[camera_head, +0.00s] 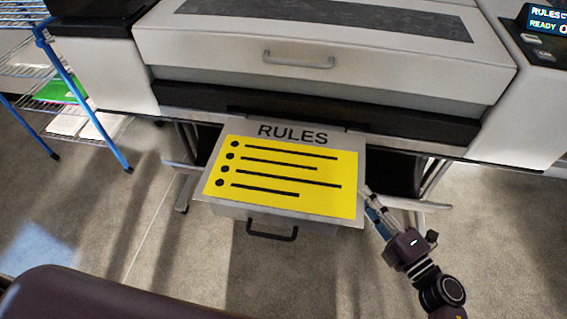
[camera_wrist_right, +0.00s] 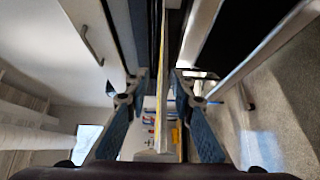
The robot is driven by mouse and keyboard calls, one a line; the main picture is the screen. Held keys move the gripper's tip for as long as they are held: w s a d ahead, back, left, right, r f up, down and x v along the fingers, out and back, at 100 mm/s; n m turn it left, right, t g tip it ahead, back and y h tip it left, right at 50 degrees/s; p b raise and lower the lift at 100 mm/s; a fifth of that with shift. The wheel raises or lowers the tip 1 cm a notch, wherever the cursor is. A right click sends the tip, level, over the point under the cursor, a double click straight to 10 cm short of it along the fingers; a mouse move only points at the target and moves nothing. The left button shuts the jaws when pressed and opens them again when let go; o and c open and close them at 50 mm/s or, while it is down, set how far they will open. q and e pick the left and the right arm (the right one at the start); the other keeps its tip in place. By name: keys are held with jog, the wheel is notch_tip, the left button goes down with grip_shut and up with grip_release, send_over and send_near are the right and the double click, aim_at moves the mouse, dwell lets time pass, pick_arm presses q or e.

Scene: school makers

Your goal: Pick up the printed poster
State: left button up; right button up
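The printed poster (camera_head: 285,178) is a yellow sheet headed RULES, with bulleted black lines. It lies on the tray below the large printer's outlet in the head view. My right gripper (camera_head: 369,198) is at the poster's right edge, its fingers pointing toward it. In the right wrist view, the two blue-padded fingers of the right gripper (camera_wrist_right: 160,92) are apart. The poster (camera_wrist_right: 180,90) shows there edge-on as a thin yellow strip between them; I cannot tell whether either finger touches it. My left gripper is not in view.
The large white printer (camera_head: 320,62) fills the back. A drawer with a dark handle (camera_head: 272,230) is below the poster. A blue-framed wire rack (camera_head: 85,95) stands at left. A display (camera_head: 546,22) reads READY. The floor in front is clear.

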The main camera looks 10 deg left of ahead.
aim_at(355, 182)
jog(key=x, duration=0.6)
jog(key=shift+w+d+f+b, duration=0.1)
jog(key=shift+w+d+b, duration=0.05)
jog(key=shift+d+b, duration=0.15)
grip_shut()
